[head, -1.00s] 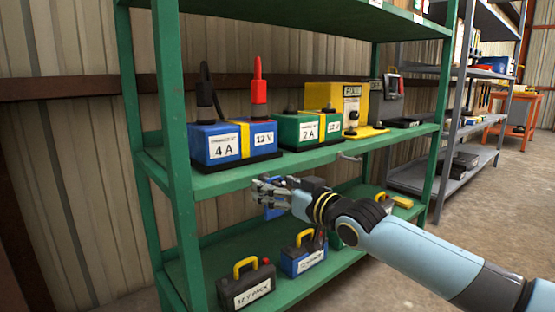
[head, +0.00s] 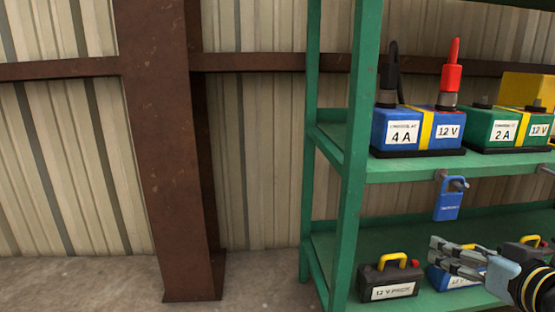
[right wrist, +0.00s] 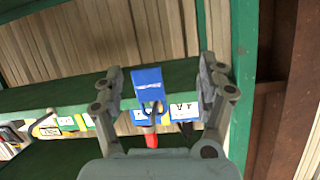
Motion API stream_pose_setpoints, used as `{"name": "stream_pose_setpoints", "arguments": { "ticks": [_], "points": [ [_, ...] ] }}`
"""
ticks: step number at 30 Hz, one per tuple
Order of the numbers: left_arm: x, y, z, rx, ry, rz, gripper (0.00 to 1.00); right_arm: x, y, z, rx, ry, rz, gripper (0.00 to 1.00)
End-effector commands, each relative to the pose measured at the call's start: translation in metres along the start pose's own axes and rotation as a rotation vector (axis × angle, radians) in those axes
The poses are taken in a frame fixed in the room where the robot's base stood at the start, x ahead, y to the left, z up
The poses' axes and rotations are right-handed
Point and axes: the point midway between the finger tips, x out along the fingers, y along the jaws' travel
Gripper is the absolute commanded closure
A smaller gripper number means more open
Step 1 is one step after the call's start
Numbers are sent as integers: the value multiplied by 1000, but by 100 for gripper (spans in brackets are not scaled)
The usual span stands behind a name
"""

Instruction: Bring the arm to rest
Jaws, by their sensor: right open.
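My right gripper (head: 437,256) reaches in from the lower right in the head view, with its fingers pointing left. It is open and empty, in front of the lower shelf. A blue padlock-like tag (head: 447,206) hangs from a hook on the front edge of the middle shelf, just above the gripper and apart from it in the head view. In the right wrist view the blue tag (right wrist: 148,86) shows between the two spread fingers (right wrist: 162,84), beyond them. My left gripper is not in view.
The green rack (head: 357,200) has a blue charger (head: 403,135) and a green charger (head: 505,128) on its middle shelf. A black battery pack (head: 390,278) and a blue one (head: 452,279) stand below. A brown post (head: 165,150) is at left; the floor beside the rack is clear.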

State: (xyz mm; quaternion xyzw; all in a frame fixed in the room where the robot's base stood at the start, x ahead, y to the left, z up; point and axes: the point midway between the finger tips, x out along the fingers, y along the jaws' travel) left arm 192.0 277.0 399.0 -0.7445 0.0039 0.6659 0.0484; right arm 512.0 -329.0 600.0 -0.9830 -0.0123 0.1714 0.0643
Motion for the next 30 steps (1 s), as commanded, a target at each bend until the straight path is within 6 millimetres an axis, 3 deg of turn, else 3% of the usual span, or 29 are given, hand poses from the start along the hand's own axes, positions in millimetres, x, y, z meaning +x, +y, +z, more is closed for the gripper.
{"name": "stream_pose_setpoints", "arguments": {
  "ticks": [1,6,12,18,21,30],
  "points": [
    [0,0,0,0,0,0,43,-16,-3,44,21,-95,27,25],
    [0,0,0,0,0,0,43,-80,-10,164,25,-422,112,25],
    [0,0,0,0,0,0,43,-150,-21,246,-13,-720,154,25],
    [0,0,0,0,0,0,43,-210,-31,292,-88,-986,150,25],
    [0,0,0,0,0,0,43,-233,-26,303,-179,-1120,123,25],
    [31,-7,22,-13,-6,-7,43,-238,-11,338,-179,-1121,133,25]
  ]
}}
